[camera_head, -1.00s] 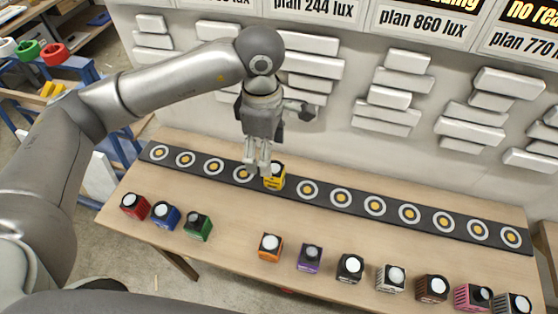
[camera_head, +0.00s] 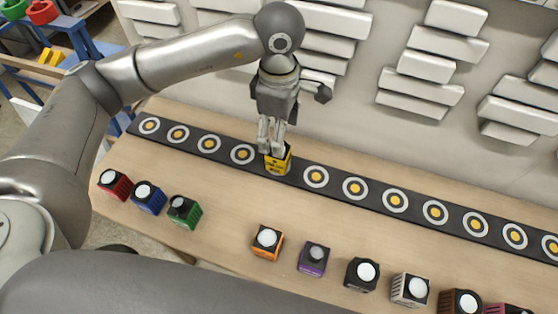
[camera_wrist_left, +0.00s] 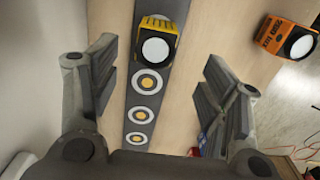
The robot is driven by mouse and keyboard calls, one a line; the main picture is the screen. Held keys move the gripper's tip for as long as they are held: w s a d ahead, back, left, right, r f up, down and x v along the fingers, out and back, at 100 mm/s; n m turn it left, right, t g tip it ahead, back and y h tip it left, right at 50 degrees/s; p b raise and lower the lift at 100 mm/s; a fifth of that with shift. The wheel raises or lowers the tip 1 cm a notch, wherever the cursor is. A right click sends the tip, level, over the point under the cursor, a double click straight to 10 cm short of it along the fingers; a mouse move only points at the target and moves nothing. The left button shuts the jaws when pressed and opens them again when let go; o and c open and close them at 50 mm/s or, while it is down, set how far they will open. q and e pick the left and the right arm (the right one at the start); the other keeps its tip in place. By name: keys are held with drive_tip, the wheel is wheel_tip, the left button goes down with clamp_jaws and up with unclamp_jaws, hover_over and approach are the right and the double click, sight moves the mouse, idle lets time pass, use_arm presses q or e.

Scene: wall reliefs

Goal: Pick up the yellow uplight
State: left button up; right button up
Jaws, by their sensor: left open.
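The yellow uplight (camera_head: 279,162) stands on the dark strip with ringed targets (camera_head: 395,201). It is a small yellow and black block with a white round top. My left gripper (camera_head: 270,140) points down at it, and its fingers overlap the uplight's upper left part in the head view. In the left wrist view the yellow uplight (camera_wrist_left: 155,45) shows at the top, beyond the tips of my left gripper (camera_wrist_left: 158,65). The fingers are spread wide with nothing between them. Whether they touch the uplight cannot be told. My right gripper is not in view.
Red (camera_head: 115,185), blue (camera_head: 149,198) and green (camera_head: 184,211) uplights stand at the table's left. Orange (camera_head: 267,242), purple (camera_head: 313,259), black (camera_head: 362,274) and several others line the front. Wall relief blocks (camera_head: 420,65) rise behind. The strip beside the yellow uplight is clear.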

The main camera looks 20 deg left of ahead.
use_arm(q)
wheel_tip(320, 180, down, 5)
drive_tip(key=shift+s+r+p, duration=0.1)
drive_tip(key=shift+r+p, duration=0.05)
drive_tip(key=shift+p, duration=0.45)
drive_tip(key=f, duration=0.2)
drive_tip(key=f+p, duration=0.2)
drive_tip(key=f, duration=0.1)
drive_tip(key=shift+w+a+f, duration=0.15)
drive_tip(key=shift+w+f, duration=0.15)
drive_tip(key=shift+f, duration=0.25)
drive_tip(key=c, duration=1.1)
drive_tip(key=shift+c, duration=0.4)
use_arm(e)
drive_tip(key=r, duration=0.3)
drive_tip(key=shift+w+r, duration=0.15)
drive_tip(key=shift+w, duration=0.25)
use_arm(q)
drive_tip(key=shift+r, duration=0.1)
